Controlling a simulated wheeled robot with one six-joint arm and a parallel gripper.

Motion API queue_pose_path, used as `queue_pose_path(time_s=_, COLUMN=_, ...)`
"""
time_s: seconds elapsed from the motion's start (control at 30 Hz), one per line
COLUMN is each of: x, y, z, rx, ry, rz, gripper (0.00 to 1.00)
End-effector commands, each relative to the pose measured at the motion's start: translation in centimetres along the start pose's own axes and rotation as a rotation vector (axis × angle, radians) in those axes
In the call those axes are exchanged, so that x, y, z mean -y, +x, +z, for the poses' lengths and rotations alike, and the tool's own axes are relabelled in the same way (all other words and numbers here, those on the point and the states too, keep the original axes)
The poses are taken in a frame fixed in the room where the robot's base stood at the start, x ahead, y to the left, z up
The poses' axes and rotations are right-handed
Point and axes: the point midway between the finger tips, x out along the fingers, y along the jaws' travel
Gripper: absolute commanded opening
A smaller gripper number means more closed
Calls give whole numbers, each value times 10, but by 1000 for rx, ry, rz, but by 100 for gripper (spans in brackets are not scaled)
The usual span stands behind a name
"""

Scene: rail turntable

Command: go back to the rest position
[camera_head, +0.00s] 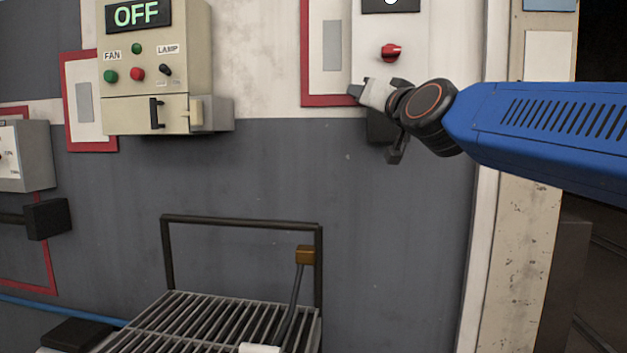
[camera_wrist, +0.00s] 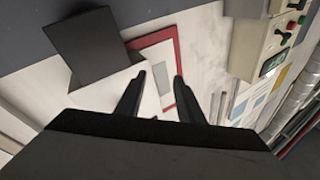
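My gripper (camera_head: 372,118) is at the end of my blue arm, on the right side of the head view. It is in front of the lower part of a pale control panel (camera_head: 372,40) with a red knob (camera_head: 390,52). In the wrist view my gripper's two dark fingers (camera_wrist: 156,88) stand apart with nothing between them. Behind them I see the wall and a red-framed plate (camera_wrist: 158,62). I cannot tell from the head view whether the gripper touches the panel.
A beige control box (camera_head: 155,60) with an "OFF" display, buttons and a small lever is on the wall at the left. A slatted metal platform (camera_head: 190,322) with a rail and a brown-topped lever (camera_head: 305,255) stands below. A grey box (camera_head: 25,155) is at the far left. The wall between is clear.

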Motion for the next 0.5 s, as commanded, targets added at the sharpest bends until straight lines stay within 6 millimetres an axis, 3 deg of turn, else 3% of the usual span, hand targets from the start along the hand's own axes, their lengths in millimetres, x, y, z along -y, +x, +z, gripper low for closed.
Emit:
queue_pose_path(time_s=0.03, x=-14, y=-17, z=23, rx=68, ry=-25, rz=11, gripper=34)
queue_pose_path(time_s=0.2, x=-55, y=-72, z=103, rx=297, ry=-87, rz=49, gripper=34)
queue_pose_path(time_s=0.5, x=-127, y=-190, z=226, rx=664, ry=-150, rz=162, gripper=34)
